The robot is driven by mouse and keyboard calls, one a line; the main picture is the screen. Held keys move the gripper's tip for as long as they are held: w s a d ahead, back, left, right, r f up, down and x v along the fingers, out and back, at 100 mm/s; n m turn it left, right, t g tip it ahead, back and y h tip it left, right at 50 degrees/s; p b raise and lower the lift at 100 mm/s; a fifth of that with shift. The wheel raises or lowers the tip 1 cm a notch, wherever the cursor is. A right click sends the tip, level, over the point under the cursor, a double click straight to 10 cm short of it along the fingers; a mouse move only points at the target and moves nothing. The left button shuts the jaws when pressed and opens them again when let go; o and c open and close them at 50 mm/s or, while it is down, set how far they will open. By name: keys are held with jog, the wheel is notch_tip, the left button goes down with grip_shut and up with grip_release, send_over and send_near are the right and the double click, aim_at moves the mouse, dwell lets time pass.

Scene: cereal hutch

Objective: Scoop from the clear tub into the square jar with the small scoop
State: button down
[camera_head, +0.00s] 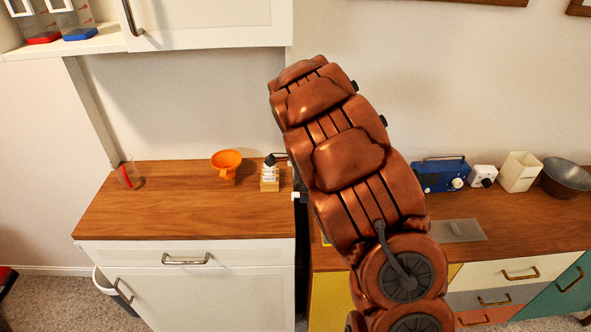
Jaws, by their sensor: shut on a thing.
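My copper-coloured arm fills the middle of the view and hides most of what is behind it. Dark and pale parts that may belong to my gripper (299,192) show at the arm's left edge, by the counter's right end. Its fingertips and anything between them are hidden. A small clear container (128,174) with a red strip stands at the counter's left; I cannot tell if it is the tub. A white upright square-sided container (519,171) stands on the right cabinet; I cannot tell if it is the square jar. I cannot make out the small scoop.
An orange funnel-like piece (226,164) and a small white item on a wooden block (269,178) stand on the left counter (170,215), whose front is clear. A blue radio (440,175), white box (482,176) and dark bowl (566,178) line the right cabinet. Wall cupboard (205,22) overhead.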

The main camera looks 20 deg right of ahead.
jog(key=shift+w+d+r+m, duration=0.2)
jog(key=shift+w+d+m, duration=0.05)
jog(key=shift+w+m, duration=0.15)
jog(key=shift+y, duration=0.3)
